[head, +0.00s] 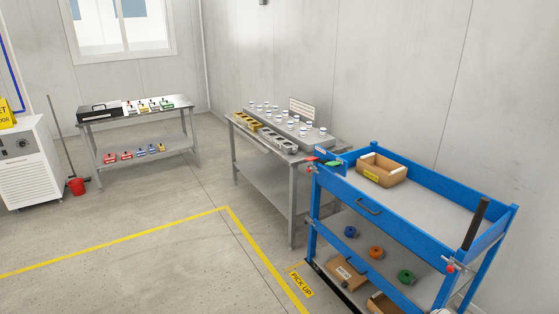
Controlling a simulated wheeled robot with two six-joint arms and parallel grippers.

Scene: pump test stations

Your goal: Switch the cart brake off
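The blue cart (340,191) stands at the right, with an upper tray and a lower shelf. A small red piece (316,159) and a green piece (333,163) are at its far left corner, with a blue block (328,153) beside them. Small red-tipped fittings sit on the left corner post (312,169) and lower near the right post (450,268). A black handle (475,224) slants up at the right end. I cannot tell which part is the brake or how it is set. Neither gripper is in view.
A cardboard box (395,176) sits in the cart's tray. Boxes and coloured rings, one orange (376,252), are on its lower shelf. A steel table (262,177) stands behind the cart. Yellow floor tape (130,241) and a pick-up label (301,283) mark open floor at left.

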